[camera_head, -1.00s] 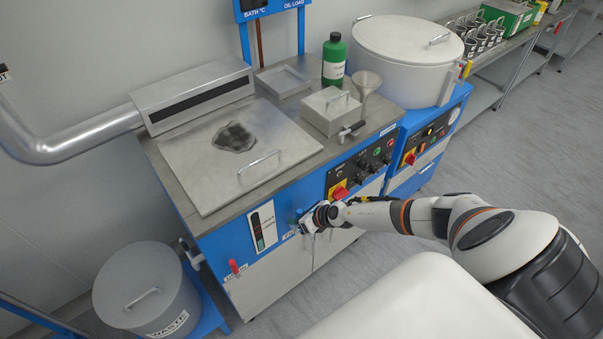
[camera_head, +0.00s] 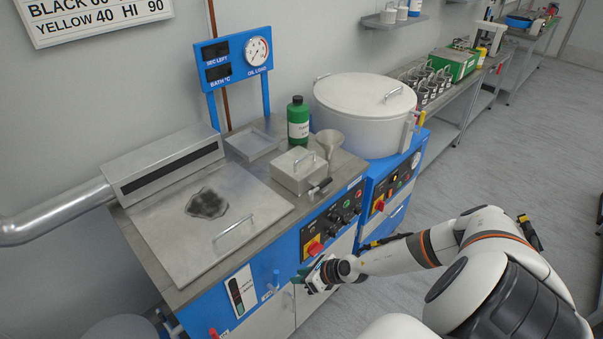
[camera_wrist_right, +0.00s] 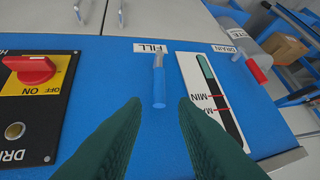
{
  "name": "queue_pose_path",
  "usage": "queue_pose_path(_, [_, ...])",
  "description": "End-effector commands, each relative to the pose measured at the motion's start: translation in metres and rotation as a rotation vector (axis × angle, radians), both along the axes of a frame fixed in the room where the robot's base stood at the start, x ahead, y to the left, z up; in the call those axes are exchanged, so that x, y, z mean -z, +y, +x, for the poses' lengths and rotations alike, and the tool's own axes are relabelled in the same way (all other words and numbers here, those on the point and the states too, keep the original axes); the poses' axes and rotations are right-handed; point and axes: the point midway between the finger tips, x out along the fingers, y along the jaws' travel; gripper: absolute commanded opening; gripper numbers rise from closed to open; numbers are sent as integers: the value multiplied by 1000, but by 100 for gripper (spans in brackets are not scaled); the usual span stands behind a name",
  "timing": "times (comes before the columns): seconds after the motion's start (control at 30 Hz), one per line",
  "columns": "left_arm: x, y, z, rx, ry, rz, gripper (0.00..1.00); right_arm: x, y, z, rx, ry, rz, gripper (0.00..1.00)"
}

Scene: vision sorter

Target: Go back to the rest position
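My right gripper (camera_head: 312,279) is in front of the blue machine front, near the lower middle of the head view. In the right wrist view its two dark green fingers (camera_wrist_right: 160,130) are apart with nothing between them. The blue FILL lever (camera_wrist_right: 159,82) stands beyond the fingertips, apart from them. The same lever also shows in the head view (camera_head: 275,279), left of the gripper. My left gripper does not show in either view.
A level gauge (camera_wrist_right: 210,95) and a red-and-yellow switch (camera_wrist_right: 32,72) flank the lever. The machine top holds a lid with a handle (camera_head: 215,205), a green bottle (camera_head: 298,122), a metal box (camera_head: 299,172) and a funnel (camera_head: 329,143). Open floor (camera_head: 480,170) lies to the right.

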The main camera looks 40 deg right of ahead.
Motion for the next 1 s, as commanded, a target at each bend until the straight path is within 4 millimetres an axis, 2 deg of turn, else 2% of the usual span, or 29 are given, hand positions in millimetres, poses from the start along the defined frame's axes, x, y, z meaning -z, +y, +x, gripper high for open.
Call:
queue_pose_path(0.37, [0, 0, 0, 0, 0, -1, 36, 1, 0, 1, 4, 0, 2, 26])
queue_pose_path(0.47, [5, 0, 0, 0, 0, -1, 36, 14, 4, 3, 72, 15, 56, 26])
queue_pose_path(0.57, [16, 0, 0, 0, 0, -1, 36, 49, 10, 6, 286, 63, 215, 26])
queue_pose_path(0.67, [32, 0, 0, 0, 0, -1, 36, 110, 15, -7, 665, 159, 477, 26])
queue_pose_path(0.7, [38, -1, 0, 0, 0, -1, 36, 139, 15, -20, 849, 205, 592, 26])
queue_pose_path(0.77, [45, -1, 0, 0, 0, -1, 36, 177, 17, -46, 1103, 267, 740, 26])
queue_pose_path(0.8, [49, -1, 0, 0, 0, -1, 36, 200, 20, -66, 1255, 303, 823, 26])
queue_pose_path(0.87, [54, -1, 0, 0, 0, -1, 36, 231, 26, -98, 1471, 350, 928, 26])
queue_pose_path(1.0, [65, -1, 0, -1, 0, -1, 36, 292, 50, -182, 1932, 436, 1108, 26])
